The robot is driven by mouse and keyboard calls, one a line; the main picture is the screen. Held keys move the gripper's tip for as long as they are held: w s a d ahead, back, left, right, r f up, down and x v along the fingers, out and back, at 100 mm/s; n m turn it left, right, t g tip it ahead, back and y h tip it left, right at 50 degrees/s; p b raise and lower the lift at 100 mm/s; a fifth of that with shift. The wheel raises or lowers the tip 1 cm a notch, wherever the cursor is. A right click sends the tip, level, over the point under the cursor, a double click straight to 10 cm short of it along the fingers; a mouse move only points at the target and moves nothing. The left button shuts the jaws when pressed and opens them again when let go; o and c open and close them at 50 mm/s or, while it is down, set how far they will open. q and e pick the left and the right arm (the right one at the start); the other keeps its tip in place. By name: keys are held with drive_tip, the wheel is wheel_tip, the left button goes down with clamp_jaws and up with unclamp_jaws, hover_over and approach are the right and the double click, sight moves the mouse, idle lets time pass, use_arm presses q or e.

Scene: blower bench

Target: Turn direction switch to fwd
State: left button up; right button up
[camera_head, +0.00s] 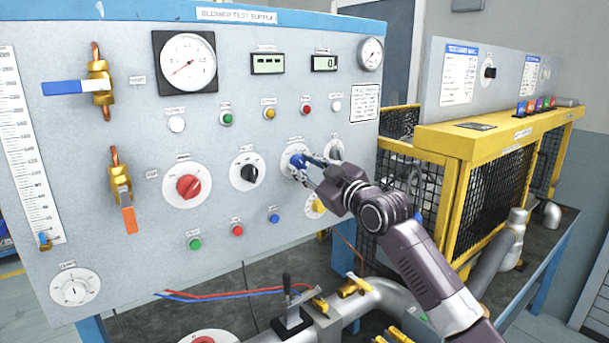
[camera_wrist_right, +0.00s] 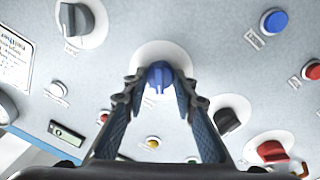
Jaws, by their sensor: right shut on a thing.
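The panel (camera_head: 90,150) carries several rotary switches. My right gripper (camera_head: 301,164) is at a blue knob (camera_head: 296,161) on a white round plate, right of the black knob (camera_head: 249,172). In the right wrist view the blue knob (camera_wrist_right: 159,77) sits between the two fingertips (camera_wrist_right: 160,88), which are shut on it. The small label above the blue knob is too blurred to read, so I cannot tell its setting. My left gripper is not in view.
A red knob (camera_head: 188,186) and a grey knob (camera_head: 336,150) flank the row. A yellow knob (camera_head: 319,206) lies just below my right gripper. A yellow mesh guard (camera_head: 462,185) stands right of the panel. Pipes and a black lever (camera_head: 287,290) are below.

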drive_tip(key=shift+n, duration=0.7)
drive_tip(key=o, duration=1.2)
drive_tip(key=shift+c, duration=0.2)
drive_tip(key=v, duration=1.2)
